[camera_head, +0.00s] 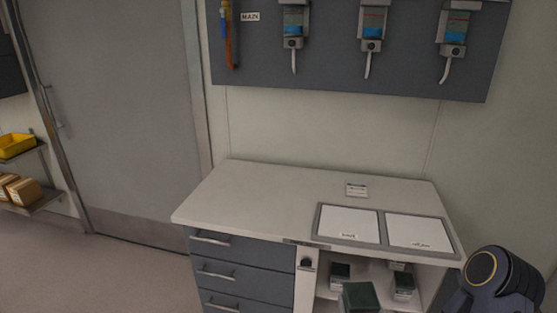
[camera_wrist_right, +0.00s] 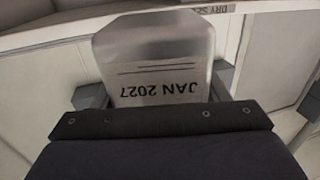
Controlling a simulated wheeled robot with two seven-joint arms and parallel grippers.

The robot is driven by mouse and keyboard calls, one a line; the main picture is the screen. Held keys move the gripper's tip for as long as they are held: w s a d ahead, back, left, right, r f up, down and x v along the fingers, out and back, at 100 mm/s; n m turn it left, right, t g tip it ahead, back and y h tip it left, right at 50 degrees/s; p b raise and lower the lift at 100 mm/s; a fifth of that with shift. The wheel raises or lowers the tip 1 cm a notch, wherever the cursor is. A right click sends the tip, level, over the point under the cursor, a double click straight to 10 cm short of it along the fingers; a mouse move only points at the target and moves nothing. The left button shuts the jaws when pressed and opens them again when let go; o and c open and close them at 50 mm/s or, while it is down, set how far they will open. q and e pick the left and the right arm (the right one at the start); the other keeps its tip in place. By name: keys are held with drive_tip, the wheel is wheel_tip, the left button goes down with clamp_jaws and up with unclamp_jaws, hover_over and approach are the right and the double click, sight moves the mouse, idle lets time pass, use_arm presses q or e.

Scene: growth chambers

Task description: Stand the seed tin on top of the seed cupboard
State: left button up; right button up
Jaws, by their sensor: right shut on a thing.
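The seed tin (camera_wrist_right: 155,60) fills the middle of the right wrist view, with a pale label reading "JAN 2027" upside down. My right gripper (camera_wrist_right: 152,88) is shut on it, one finger on each side. In the head view a dark green-topped tin (camera_head: 360,297) at the bottom edge looks like this held tin, in front of the cupboard opening. The seed cupboard (camera_head: 260,190) has a pale, flat top with two white panels in grey frames at its right. The held tin is below the level of this top. My left gripper is not in view.
Two similar tins, one left (camera_head: 340,272) and one right (camera_head: 403,285), stand on the open shelf. Grey drawers (camera_head: 235,275) are at the left. A small card (camera_head: 356,190) lies on the top; its left part is clear. Dispensers (camera_head: 373,25) hang above on a wall panel.

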drive_tip(key=s+f, duration=0.1)
drive_tip(key=f, duration=0.1)
drive_tip(key=s+f, duration=0.2)
drive_tip(key=shift+d+f, duration=0.1)
drive_tip(key=shift+s+f, duration=0.2)
drive_tip(key=shift+s, duration=0.2)
drive_tip(key=shift+r, duration=0.1)
